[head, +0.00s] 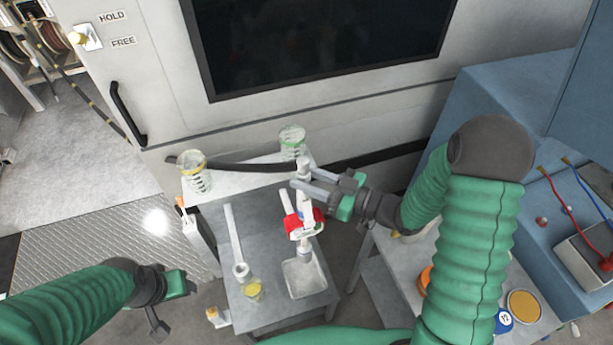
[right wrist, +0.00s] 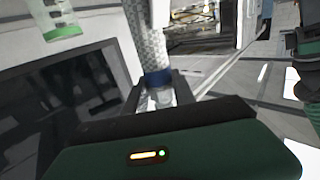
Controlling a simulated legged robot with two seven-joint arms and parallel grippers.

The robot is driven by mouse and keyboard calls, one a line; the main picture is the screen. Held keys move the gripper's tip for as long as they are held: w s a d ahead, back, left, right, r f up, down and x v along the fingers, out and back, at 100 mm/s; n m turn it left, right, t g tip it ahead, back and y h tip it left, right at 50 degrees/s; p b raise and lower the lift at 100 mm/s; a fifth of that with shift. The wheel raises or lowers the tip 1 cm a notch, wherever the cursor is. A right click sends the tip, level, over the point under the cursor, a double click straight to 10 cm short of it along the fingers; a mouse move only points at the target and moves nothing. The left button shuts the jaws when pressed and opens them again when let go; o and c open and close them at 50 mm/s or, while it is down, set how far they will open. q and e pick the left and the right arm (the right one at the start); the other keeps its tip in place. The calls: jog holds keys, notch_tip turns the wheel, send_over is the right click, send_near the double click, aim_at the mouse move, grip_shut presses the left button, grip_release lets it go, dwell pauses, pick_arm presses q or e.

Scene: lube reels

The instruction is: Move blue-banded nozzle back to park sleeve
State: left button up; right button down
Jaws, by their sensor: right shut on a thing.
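My right gripper (head: 300,185) is shut on the nozzle (head: 304,172), a pale upright piece above the small grey table. In the right wrist view the nozzle's blue band (right wrist: 158,78) shows just beyond my right fingers (right wrist: 160,97), with a grey braided length above it. A red-and-white part (head: 303,222) shows below the gripper; I cannot tell whether it joins the nozzle. I cannot tell which part is the park sleeve. My left gripper (head: 160,310) is at the lower left, away from the table, its fingers unclear.
The grey table (head: 270,318) holds a shallow tray (head: 304,277), a yellow-topped jar (head: 253,291) and a long pale bar (head: 233,235). A yellow-rimmed jar (head: 195,172) and a green-rimmed jar (head: 292,140) stand on the back shelf. A blue cabinet (head: 500,95) is at right.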

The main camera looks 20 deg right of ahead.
jog(key=shift+f+b, duration=0.3)
jog(key=shift+f, duration=0.5)
jog(key=shift+s, duration=0.1)
jog(key=c, duration=0.9)
grip_release()
jog(key=shift+c, duration=0.2)
jog(key=shift+f, duration=0.1)
jog(key=b+v, duration=0.4)
jog(key=v, duration=1.2)
jog(key=shift+s+d, duration=0.2)
jog(key=shift+d, duration=0.15)
